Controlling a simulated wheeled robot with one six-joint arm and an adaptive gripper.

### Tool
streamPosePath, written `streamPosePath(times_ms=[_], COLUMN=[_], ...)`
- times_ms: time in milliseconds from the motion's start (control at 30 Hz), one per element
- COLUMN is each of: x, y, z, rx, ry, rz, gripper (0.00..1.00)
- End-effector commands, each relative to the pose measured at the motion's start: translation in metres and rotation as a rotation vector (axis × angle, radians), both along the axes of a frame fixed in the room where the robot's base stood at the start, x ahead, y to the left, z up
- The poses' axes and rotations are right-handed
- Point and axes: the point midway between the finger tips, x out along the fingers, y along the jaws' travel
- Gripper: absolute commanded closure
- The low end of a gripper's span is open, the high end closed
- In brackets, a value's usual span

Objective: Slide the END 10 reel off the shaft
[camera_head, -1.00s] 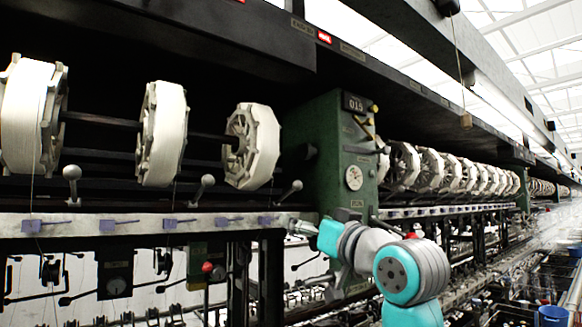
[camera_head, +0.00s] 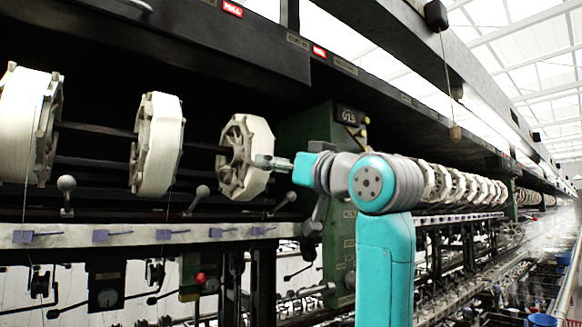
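Two more white reels, a middle one (camera_head: 158,145) and a left one (camera_head: 28,125), sit along the same shaft. A green post (camera_head: 340,245) marked 015 stands behind my arm.

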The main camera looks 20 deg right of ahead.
Motion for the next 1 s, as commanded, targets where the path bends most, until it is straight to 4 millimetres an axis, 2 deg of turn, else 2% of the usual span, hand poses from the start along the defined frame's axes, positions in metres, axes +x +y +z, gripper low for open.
streamPosePath(times_ms=[600, 800, 1000], x=[0.058, 0.071, 0.075], y=[0.020, 0.023, 0.025], z=[0.015, 0.018, 0.020], rx=[-0.001, 0.001, 0.000], ry=[0.002, 0.001, 0.000], rz=[0.001, 0.000, 0.000], gripper=[0.05, 0.05, 0.05])
